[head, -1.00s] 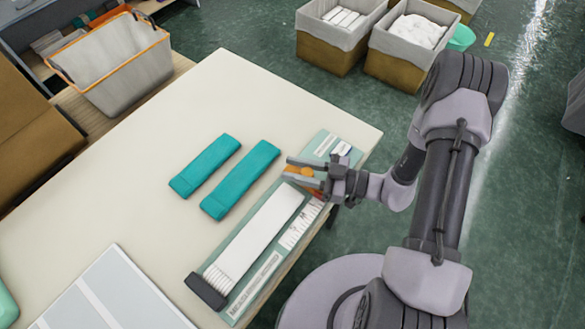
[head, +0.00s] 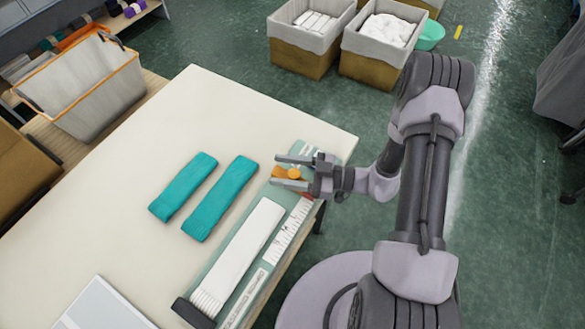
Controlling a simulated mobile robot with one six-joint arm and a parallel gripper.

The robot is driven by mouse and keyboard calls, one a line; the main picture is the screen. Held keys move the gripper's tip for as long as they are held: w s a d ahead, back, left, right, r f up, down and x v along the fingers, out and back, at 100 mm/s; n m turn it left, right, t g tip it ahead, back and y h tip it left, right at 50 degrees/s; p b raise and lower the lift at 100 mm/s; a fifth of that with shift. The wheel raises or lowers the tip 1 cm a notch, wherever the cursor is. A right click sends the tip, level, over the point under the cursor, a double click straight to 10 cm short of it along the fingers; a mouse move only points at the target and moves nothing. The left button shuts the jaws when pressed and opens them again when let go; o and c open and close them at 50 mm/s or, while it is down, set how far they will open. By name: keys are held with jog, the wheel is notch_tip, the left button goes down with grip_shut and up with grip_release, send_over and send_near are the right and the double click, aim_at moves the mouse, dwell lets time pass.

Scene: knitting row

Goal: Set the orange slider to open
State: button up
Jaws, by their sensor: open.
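The orange slider (head: 291,173) sits on a long pale green board (head: 221,290) near the table's right edge, toward the board's far end. My gripper (head: 277,170) is open, with its two fingers pointing left. The slider shows between and beside the fingers, and part of it is hidden by them. I cannot tell whether the fingers touch it. A white strip with a bristled end (head: 239,252) and a printed scale (head: 287,231) lie on the same board.
Two teal folded pieces (head: 184,187) lie left of the board on the cream table (head: 150,140). A pale panel (head: 105,305) lies at the front left. Lined bins (head: 305,55) and a grey basket (head: 85,90) stand beyond the table.

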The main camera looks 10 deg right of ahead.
jog(key=p+v, duration=0.2)
jog(key=v, duration=1.5)
jog(key=shift+d+p, duration=0.25)
jog(key=shift+p, duration=0.1)
jog(key=shift+r, duration=0.2)
jog(key=s+a+r+m+h+b, duration=0.1)
jog(key=s+a+r+m+h, duration=0.2)
jog(key=r+m+h, duration=0.2)
jog(key=s+a+r+m+h+b, duration=0.2)
jog(key=r+m+h, duration=0.3)
jog(key=r, duration=0.5)
jog(key=s+a+r+m+h+b, duration=0.1)
jog(key=s+a+r+m+h, duration=0.3)
jog(key=r+m, duration=0.4)
jog(key=shift+s+a+m+t+h+b, duration=0.25)
jog(key=shift+s+m+t+h, duration=0.2)
jog(key=shift+h, duration=0.25)
